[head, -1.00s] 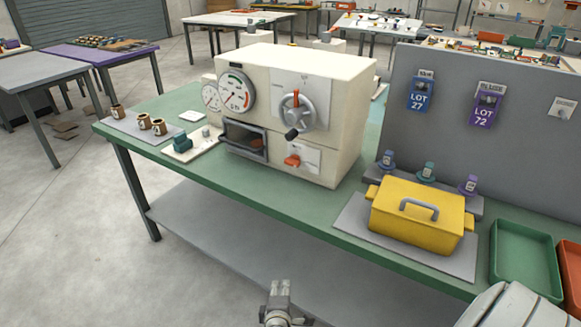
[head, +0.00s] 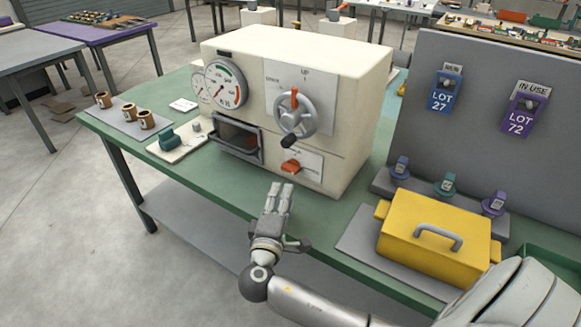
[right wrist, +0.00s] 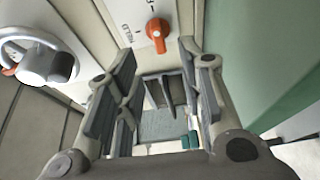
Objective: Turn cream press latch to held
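The cream press (head: 335,75) stands on the green bench. Its orange latch knob (head: 291,166) sits on a white plate low on the front, right of the dark opening. In the right wrist view the orange latch (right wrist: 157,32) is near the top, with the word HELD (right wrist: 127,34) printed to its left. My right gripper (head: 281,187) is in front of and below the latch, apart from it. In the right wrist view the right gripper (right wrist: 160,72) has its fingers spread with nothing between them. My left gripper is not in view.
A grey handwheel (head: 295,115) with an orange pointer and dark knob protrudes above the latch. A yellow lidded box (head: 430,250) stands to the right, below small coloured pieces. A teal piece (head: 168,138) and brown cups (head: 147,120) are at the left.

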